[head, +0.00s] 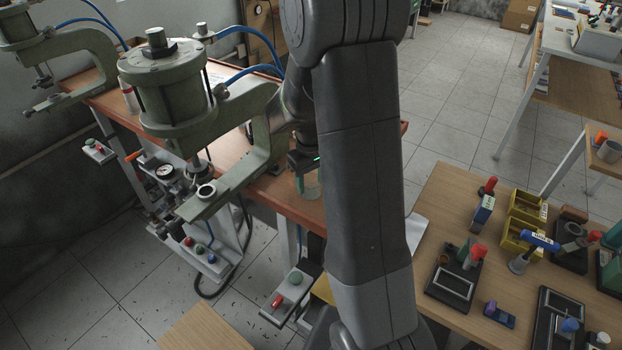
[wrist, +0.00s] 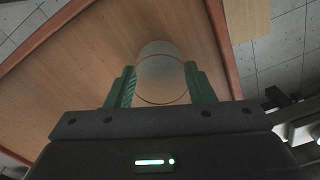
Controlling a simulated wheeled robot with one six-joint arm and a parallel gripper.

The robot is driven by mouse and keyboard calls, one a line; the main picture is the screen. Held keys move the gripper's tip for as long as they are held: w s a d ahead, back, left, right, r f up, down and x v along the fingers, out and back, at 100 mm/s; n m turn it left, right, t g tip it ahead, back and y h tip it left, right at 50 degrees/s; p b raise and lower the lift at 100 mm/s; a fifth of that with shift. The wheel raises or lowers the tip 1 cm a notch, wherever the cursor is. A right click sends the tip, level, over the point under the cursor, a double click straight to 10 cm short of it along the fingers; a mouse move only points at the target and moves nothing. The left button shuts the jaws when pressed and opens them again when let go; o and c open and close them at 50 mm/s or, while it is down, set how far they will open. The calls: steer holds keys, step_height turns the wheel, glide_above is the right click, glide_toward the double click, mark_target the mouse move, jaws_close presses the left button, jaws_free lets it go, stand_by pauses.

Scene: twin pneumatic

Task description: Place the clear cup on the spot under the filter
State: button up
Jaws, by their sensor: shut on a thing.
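The clear cup (wrist: 160,75) sits between the two green fingers of my gripper (wrist: 161,88) in the wrist view, and the fingers are shut on it. I cannot tell whether the cup touches the bench top. A round pressure gauge (head: 166,172) is on the fittings at the bench front; I cannot make out the filter or the spot under it for certain.
The orange-edged bench (head: 238,148) carries green presses (head: 170,95) with blue hoses. A button box (head: 290,285) stands low in front. A wooden table (head: 440,205) at right holds tools and yellow bins (head: 525,212). Tiled floor (head: 455,90) lies open behind.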

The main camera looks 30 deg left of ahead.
steer(key=shift+f, duration=0.15)
steer(key=o, duration=1)
steer(key=shift+o, duration=0.2)
